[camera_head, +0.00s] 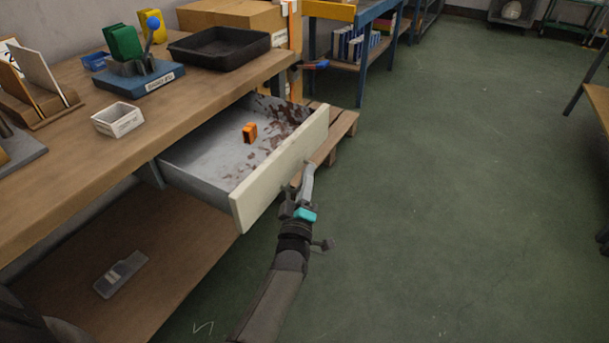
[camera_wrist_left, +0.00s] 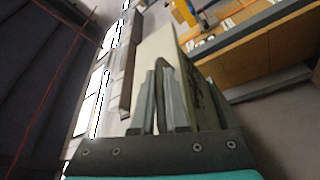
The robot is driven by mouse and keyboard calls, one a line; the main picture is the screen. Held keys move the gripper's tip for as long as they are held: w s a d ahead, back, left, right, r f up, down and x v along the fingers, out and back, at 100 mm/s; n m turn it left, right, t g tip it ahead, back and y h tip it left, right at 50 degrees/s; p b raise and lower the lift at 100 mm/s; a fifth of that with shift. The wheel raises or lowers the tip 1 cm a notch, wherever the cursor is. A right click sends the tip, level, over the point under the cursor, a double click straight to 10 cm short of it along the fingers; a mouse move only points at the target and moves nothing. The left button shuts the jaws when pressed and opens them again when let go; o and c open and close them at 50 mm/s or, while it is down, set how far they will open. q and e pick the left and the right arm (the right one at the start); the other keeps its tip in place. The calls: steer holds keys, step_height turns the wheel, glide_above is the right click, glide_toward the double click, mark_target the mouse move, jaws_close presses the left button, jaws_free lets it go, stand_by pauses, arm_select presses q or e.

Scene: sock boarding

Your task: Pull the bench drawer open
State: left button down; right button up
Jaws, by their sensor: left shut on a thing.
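The bench drawer (camera_head: 282,166) stands well out from under the workbench, with its cream front facing right. Its grey inside shows rust-brown patches and one small orange block (camera_head: 250,132). My left gripper (camera_head: 300,183) is at the outer face of the drawer front, its fingers shut at the handle, which the fingers hide. In the left wrist view, the fingers (camera_wrist_left: 165,98) are close together against the cream drawer front (camera_wrist_left: 160,45). My right gripper is not in view.
A wooden pallet (camera_head: 342,128) lies behind the drawer. The green floor (camera_head: 440,200) to the right is clear.

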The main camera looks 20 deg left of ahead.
arm_select(q)
steer(key=c, duration=0.9)
jaws_free()
steer(key=shift+s+d+f, duration=0.1)
steer(key=shift+s+d, duration=0.05)
steer(key=shift+s, duration=0.3)
steer(key=p+v, duration=0.4)
steer(key=v, duration=1)
steer(key=shift+s+d, duration=0.1)
steer(key=shift+s, duration=0.05)
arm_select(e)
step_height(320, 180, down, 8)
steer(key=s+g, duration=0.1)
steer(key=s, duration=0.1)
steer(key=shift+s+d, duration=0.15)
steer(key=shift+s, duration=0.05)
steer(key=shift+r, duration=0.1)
